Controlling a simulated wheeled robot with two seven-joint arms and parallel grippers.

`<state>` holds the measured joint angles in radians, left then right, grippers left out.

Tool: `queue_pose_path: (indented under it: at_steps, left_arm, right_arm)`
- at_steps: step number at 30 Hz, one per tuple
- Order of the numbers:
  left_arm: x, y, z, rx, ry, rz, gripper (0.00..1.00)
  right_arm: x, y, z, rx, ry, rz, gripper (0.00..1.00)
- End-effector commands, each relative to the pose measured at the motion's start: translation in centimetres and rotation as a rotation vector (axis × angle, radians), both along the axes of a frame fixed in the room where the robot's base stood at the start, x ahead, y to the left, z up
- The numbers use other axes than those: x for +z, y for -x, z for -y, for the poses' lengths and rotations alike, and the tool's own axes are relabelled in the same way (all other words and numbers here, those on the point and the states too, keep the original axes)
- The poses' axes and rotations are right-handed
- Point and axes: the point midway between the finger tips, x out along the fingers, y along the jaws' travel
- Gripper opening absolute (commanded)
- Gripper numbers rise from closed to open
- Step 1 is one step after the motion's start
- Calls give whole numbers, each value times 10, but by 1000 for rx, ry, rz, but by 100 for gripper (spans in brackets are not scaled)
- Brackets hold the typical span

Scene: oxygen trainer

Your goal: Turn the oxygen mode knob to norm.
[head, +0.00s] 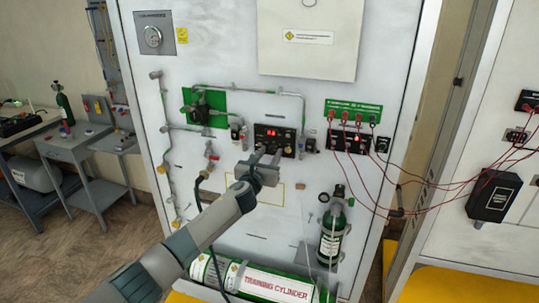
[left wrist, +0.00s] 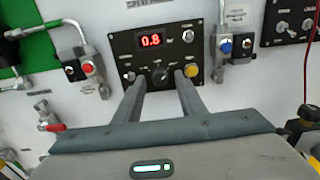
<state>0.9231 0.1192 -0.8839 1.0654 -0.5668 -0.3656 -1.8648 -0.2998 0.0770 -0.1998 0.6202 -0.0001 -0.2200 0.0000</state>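A black control panel (head: 275,139) with a red lit display is on the white upright board; it also shows in the left wrist view (left wrist: 179,38), where the display reads about 0.8. On its lower middle is a dark round knob (left wrist: 160,75), with a yellow knob (left wrist: 191,70) to its right and a small silver control (left wrist: 129,76) to its left. The labels and pointer direction are too small to read. My left gripper (head: 269,157) is open and empty below the panel; in the left wrist view its fingers (left wrist: 160,86) spread either side of the dark knob. My right gripper is not in view.
A blue-button fitting (left wrist: 224,44) and a red-button fitting (left wrist: 88,67) flank the panel. A red-handled valve (head: 210,151) is at its left. Red wires run from a green-labelled panel (head: 352,112) at the right. A green cylinder (head: 332,233) stands below right.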

Motion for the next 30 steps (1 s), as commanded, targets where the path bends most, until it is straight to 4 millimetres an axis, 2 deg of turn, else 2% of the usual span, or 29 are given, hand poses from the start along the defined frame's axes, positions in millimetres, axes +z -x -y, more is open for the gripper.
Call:
queue_pose_path:
  at_steps: [6,11,22,30]
  left_arm:
    - [0,0,0,0,0,0,37]
    - [0,0,0,1,0,0,0]
    - [-1,0,0,1,23,-9,0]
    - [-1,0,0,0,131,-44,0]
  right_arm:
    - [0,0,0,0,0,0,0]
    - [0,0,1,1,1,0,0]
    - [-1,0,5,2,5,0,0]
    - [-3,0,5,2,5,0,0]
